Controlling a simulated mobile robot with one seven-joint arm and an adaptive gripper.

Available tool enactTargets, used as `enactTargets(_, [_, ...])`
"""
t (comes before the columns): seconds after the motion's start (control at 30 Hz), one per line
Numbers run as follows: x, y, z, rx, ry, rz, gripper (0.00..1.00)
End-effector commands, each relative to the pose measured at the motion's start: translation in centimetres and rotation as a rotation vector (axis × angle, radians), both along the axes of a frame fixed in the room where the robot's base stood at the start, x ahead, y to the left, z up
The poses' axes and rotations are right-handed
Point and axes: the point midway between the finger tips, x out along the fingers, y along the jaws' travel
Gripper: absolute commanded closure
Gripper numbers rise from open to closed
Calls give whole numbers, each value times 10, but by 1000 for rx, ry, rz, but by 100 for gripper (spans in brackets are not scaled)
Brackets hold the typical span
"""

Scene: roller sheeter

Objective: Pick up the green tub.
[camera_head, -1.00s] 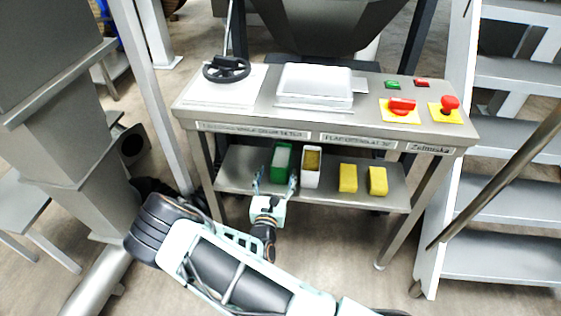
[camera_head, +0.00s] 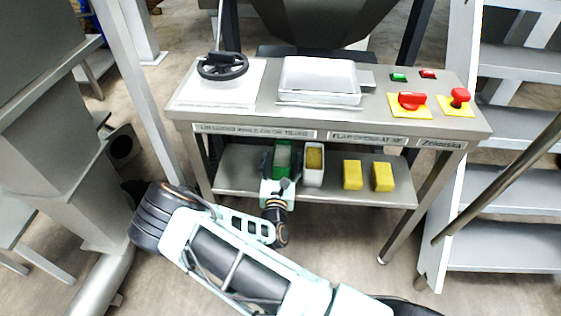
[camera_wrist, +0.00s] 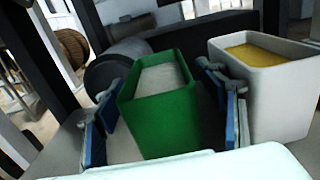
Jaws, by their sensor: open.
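The green tub (camera_wrist: 160,122) is a rectangular container with pale contents, standing upright on the lower shelf (camera_head: 235,178). In the head view the green tub (camera_head: 282,158) is partly hidden by my gripper (camera_head: 280,175). In the wrist view my gripper (camera_wrist: 165,125) is open, with one blue-padded finger to the left of the tub and the other to its right. The left finger shows a gap to the tub; the right finger is close to its side, and I cannot tell whether it touches.
A white tub (camera_wrist: 275,95) with yellow contents stands close on the right, just beyond the right finger. Two yellow blocks (camera_head: 352,174) (camera_head: 382,177) lie further right on the shelf. The table top (camera_head: 380,118) with its labelled front edge overhangs the shelf.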

Motion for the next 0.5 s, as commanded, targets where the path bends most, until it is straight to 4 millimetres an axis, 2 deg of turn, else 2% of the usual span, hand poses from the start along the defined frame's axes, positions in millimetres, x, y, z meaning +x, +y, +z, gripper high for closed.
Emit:
enactTargets(0.33, [1, -1, 0, 0, 1, 1, 36])
enactTargets(0.5, [1, -1, 0, 0, 0, 1, 55])
